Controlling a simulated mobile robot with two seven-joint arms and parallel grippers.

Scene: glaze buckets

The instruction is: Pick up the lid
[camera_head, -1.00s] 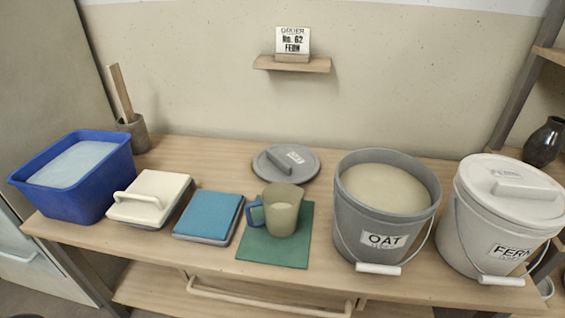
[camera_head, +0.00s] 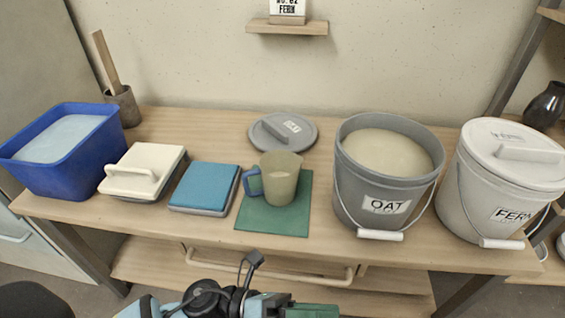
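A round grey lid (camera_head: 270,133) with a bar handle and a small label lies flat on the table, behind the mug. The grey bucket marked OAT (camera_head: 353,183) stands open to its right, full of pale glaze. The white bucket marked FERN (camera_head: 470,196) at the right has a white lid (camera_head: 490,138) with a bar handle seated on it. Parts of my arm show at the bottom edge, in front of the table and well away from both lids. I see no fingertips of either gripper.
A shelf (camera_head: 288,28) holds a sign reading FERN.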

